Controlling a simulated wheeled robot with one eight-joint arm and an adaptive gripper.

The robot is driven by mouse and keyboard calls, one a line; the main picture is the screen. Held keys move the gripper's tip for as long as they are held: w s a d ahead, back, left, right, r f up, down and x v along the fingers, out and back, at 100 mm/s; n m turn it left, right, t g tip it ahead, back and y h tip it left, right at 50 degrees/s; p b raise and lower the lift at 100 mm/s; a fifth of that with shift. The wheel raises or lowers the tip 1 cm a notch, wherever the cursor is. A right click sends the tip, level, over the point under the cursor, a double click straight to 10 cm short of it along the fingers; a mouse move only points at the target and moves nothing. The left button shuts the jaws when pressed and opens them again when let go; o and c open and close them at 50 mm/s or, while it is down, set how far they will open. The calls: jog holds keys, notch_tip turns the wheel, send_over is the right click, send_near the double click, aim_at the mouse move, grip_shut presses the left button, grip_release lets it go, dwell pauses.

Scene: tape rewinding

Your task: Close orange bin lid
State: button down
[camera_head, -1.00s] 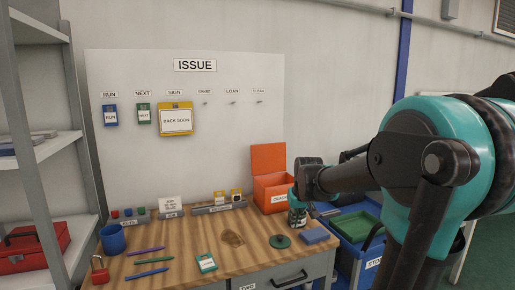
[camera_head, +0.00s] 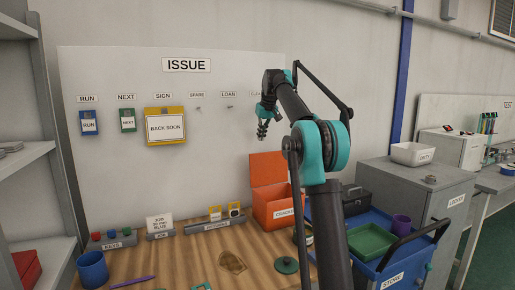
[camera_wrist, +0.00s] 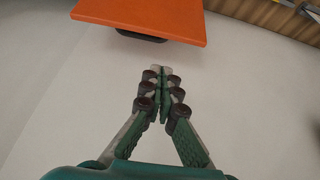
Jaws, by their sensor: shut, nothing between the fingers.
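The orange bin (camera_head: 280,208) stands at the back right of the wooden table, with its front label partly showing. Its orange lid (camera_head: 268,170) is open, standing up at the back against the white board. My gripper (camera_head: 261,137) is above the lid in the head view, pointing down, and touches nothing there. In the wrist view the closed fingertips (camera_wrist: 160,85) are empty, and the orange lid (camera_wrist: 150,18) fills the top with a dark piece under its edge. The bin's inside is hidden in both views.
A green disc (camera_head: 286,265) lies before the bin. A blue cup (camera_head: 92,268) is at left. The board (camera_head: 220,140) rises close behind.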

aim_at(259, 151)
jog(key=x, duration=0.9)
jog(key=shift+f, duration=0.4)
jog(key=shift+s+d+r+t, duration=0.1)
jog(key=shift+s+r+t, duration=0.1)
jog(key=shift+s+t, duration=0.15)
